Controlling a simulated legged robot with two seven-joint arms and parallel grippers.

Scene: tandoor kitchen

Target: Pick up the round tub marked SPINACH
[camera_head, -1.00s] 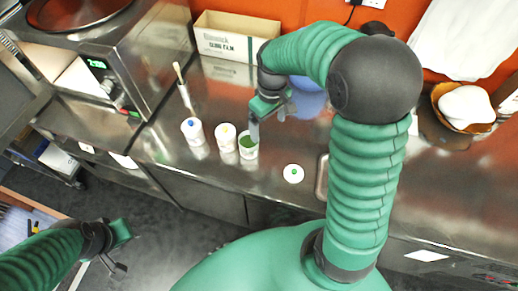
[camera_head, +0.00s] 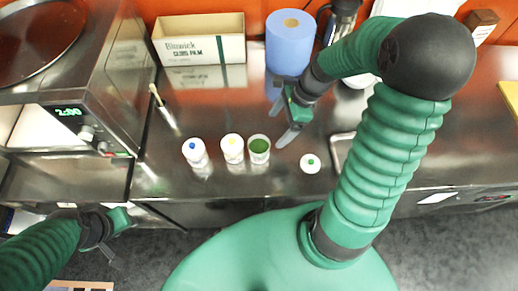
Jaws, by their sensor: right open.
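Three small white round tubs stand in a row on the steel counter. One has a white lid with a blue dot (camera_head: 194,152), one a lid with a yellow dot (camera_head: 232,148). The rightmost is an open tub with green contents (camera_head: 259,149). No SPINACH marking is legible. A white lid with a green dot (camera_head: 310,162) lies to its right. My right gripper (camera_head: 279,127) is open and empty, just right of and behind the open tub, its fingers pointing down-left. My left gripper (camera_head: 118,240) hangs at the lower left, away from the tubs; its jaws are unclear.
A steel oven with a lit display (camera_head: 68,111) is at the left. Bare counter (camera_head: 215,100) lies behind the tubs.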

